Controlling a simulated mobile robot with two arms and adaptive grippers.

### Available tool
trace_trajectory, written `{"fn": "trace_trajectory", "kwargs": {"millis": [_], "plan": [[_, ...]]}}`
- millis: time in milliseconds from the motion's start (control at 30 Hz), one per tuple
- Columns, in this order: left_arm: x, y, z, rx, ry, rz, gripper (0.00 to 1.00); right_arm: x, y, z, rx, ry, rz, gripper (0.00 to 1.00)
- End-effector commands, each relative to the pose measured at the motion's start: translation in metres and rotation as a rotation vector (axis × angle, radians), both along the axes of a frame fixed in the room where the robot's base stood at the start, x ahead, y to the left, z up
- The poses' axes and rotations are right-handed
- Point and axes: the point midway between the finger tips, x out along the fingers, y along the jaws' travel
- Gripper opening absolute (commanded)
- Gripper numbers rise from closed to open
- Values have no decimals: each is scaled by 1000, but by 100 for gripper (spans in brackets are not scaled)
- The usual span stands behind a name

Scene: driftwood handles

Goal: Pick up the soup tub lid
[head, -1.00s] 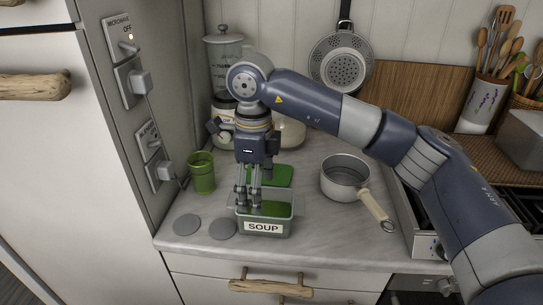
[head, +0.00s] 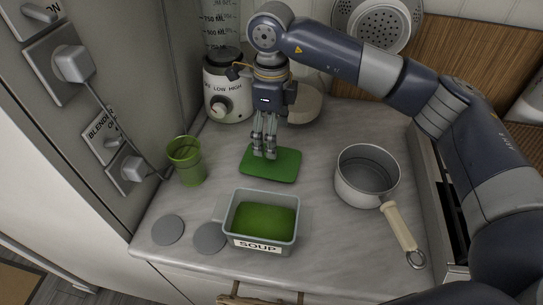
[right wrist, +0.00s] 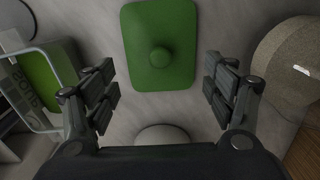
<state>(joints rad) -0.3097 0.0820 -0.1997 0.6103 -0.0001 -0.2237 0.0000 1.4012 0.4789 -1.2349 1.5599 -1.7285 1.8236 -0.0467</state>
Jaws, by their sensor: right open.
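The soup tub lid (head: 284,166) is a green rounded rectangle lying on the counter behind the tub. In the right wrist view the lid (right wrist: 174,30) shows a round knob at its middle. My right gripper (head: 265,155) is above the lid, pointing down. In the right wrist view my right gripper (right wrist: 162,88) is open, with its fingers apart and nothing between them; the knob lies ahead of them. The grey soup tub (head: 258,246) stands open in front of the lid, with green soup inside. My left gripper is not in view.
A green cup (head: 187,163) stands left of the lid, near the wall sockets. A saucepan (head: 366,176) stands to the right. A blender (head: 228,92) and a pale bowl (head: 304,106) are behind. Two grey discs (head: 168,230) lie at the front left.

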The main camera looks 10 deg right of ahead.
Motion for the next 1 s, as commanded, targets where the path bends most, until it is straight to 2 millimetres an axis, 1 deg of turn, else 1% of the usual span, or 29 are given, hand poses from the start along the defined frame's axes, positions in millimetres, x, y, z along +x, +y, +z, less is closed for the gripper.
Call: {"fn": "trace_trajectory", "kwargs": {"millis": [33,167,267,400,500,600,800,833,867,900,967,1000], "plan": [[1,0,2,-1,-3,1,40,0,0,-5,0,2,0,77],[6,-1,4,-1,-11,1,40,-1,0,-14,0,1,0,77],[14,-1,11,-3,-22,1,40,-1,0,-23,-1,3,0,77],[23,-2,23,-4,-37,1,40,-1,1,-45,-1,4,0,77],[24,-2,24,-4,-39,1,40,-1,1,-58,-1,3,0,77],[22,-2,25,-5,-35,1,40,0,2,-64,1,0,0,77],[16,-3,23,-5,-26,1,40,0,2,-65,0,-1,0,77],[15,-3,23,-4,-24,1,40,0,2,-65,0,-1,0,73],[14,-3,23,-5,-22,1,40,0,2,-65,0,-1,0,66],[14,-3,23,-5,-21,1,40,0,2,-65,0,-1,0,57],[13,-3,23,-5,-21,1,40,0,2,-65,0,-1,0,43],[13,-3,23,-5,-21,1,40,0,2,-65,0,-1,0,34]]}}
